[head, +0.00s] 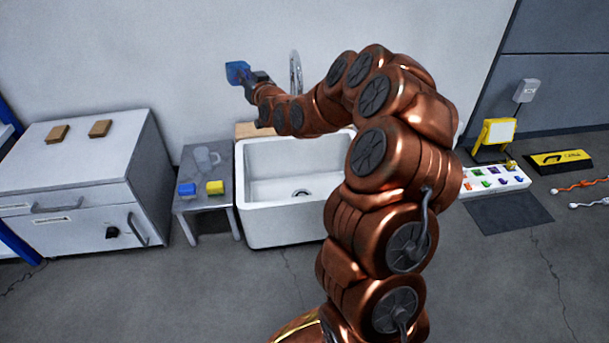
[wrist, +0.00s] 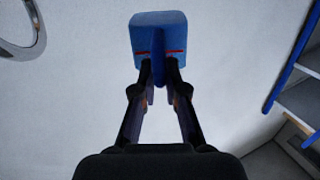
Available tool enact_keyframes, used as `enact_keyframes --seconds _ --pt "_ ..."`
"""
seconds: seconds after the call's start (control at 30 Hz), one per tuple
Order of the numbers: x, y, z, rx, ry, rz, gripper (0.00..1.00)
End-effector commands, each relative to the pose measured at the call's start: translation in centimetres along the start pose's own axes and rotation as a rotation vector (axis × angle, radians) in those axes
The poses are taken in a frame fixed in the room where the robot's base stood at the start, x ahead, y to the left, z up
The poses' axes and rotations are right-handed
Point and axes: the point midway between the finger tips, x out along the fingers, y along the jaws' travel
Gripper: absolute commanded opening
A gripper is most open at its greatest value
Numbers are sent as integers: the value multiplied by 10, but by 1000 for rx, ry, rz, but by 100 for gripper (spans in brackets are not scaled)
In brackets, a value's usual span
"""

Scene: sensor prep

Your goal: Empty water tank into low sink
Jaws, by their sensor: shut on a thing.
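A blue tank-like block (head: 237,71) is held high against the pale wall, above and left of the low white sink (head: 280,223). In the wrist view the blue block (wrist: 158,32) shows two short red lines near its lower edge. My gripper (wrist: 159,76) is shut on a narrow blue part below the wide body. In the head view my gripper (head: 250,77) is beside the block, at the end of my raised arm. The sink basin looks empty, with a dark drain. My arm hides its right side. Whether the block holds water cannot be seen.
A metal faucet (head: 295,72) rises behind the sink. A small grey table (head: 224,190) left of it holds a clear jug (head: 206,158), a blue sponge (head: 187,189) and a yellow sponge (head: 215,187). A grey cabinet (head: 85,160) stands further left. Floor in front is clear.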

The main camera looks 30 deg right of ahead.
Motion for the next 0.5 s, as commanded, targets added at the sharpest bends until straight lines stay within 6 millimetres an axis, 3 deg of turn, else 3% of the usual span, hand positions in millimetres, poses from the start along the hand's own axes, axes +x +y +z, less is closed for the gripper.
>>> enact_keyframes --seconds 0.1,0.5 --pt "-4 18 17 -9 -4 -14 0" --pt "-20 58 70 -25 -19 -99 0"
